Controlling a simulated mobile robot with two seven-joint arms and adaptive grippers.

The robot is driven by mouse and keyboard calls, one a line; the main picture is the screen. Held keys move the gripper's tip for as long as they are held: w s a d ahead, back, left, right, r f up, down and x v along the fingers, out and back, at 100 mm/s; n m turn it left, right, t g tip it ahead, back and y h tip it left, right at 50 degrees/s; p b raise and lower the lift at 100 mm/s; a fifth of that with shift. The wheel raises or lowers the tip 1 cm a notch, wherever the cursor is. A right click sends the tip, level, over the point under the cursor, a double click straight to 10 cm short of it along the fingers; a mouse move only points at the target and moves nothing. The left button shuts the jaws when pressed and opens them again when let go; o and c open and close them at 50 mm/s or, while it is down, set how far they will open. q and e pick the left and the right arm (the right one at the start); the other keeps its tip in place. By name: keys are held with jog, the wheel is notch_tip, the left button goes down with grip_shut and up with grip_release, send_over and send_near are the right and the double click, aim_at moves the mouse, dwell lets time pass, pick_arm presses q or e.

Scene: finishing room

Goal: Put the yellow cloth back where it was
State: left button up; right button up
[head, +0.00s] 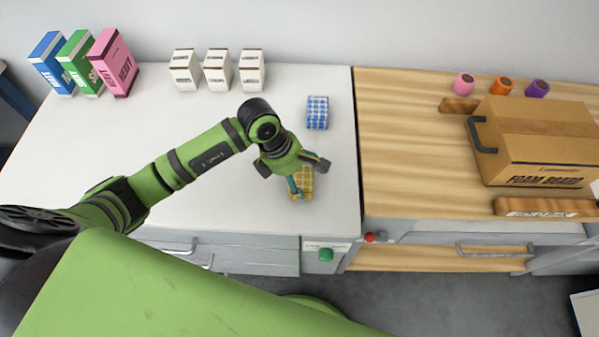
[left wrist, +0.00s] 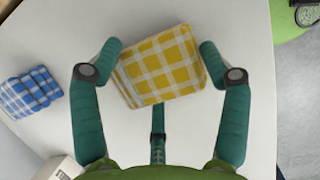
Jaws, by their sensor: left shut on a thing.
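The yellow checked cloth (head: 305,184) is a folded pad near the front right of the white counter (head: 200,120). It also shows between the teal fingers in the left wrist view (left wrist: 162,66). My left gripper (head: 299,188) comes down over the cloth from above and is shut on it, with a fingertip at each side (left wrist: 161,55). The cloth looks at or close to counter level; any gap under it cannot be told. A blue checked cloth (head: 317,113) lies behind it, apart, and shows at the left in the wrist view (left wrist: 30,92). My right gripper is not in view.
Three white boxes (head: 217,71) stand at the back, and blue, green and pink (head: 114,63) boxes at back left. The wooden bench (head: 410,150) adjoins on the right, with a cardboard box (head: 540,125) and small spools (head: 502,86). The counter's left middle is clear beneath my arm.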

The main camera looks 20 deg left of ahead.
pick_arm(q)
jog(key=shift+f, duration=0.2)
jog(key=o, duration=1.1)
jog(key=shift+r, duration=0.1)
jog(key=shift+r, duration=0.15)
jog(key=shift+a+r, duration=0.15)
jog(key=shift+r, duration=0.15)
jog(key=b+v, duration=0.2)
jog(key=v, duration=0.9)
jog(key=shift+r, duration=0.2)
